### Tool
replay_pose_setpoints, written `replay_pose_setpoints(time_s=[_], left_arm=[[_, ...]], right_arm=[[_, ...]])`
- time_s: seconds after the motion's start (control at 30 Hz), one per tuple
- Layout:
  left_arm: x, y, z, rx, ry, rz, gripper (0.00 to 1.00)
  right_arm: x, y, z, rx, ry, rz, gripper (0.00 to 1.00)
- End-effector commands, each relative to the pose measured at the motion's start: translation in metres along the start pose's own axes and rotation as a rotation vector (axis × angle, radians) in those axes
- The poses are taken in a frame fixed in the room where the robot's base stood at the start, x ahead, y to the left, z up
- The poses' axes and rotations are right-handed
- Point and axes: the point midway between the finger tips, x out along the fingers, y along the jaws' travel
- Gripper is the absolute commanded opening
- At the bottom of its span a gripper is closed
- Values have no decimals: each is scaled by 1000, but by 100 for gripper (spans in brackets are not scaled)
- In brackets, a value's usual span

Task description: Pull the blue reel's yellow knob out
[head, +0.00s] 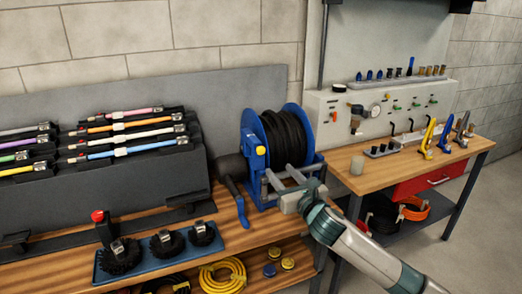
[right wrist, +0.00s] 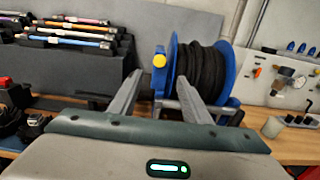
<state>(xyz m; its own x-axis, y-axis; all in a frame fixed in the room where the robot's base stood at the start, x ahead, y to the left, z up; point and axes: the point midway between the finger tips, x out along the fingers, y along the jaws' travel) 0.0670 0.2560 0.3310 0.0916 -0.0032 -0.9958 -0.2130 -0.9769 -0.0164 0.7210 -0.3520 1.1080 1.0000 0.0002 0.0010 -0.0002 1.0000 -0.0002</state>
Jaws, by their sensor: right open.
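The blue reel (head: 250,150) stands on the wooden bench, wound with black hose (head: 285,138). Its yellow knob (head: 260,150) is on the upper part of the reel's near blue frame. My right gripper (head: 279,173) is open in front of the reel, its two grey fingers pointing toward it and lower than the knob in the head view. In the right wrist view the yellow knob (right wrist: 159,61) shows beyond the fingertips (right wrist: 160,77), between them and slightly above; the fingers hold nothing. My left gripper is not in view.
A blue tray (head: 155,255) with round black brushes lies at the front left. A rack (head: 100,185) of colored rods stands behind it. A second bench (head: 400,160) with a grey panel is to the right.

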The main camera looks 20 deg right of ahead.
Motion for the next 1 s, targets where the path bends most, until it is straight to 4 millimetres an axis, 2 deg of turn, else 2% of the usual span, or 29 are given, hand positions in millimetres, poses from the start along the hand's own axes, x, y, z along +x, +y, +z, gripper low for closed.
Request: replay_pose_setpoints(time_s=[0.7, 1.0], left_arm=[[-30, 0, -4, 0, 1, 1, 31], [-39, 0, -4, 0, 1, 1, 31]], right_arm=[[106, 0, 2, 3, 1, -2, 44], [144, 0, 1, 3, 2, -2, 44]])
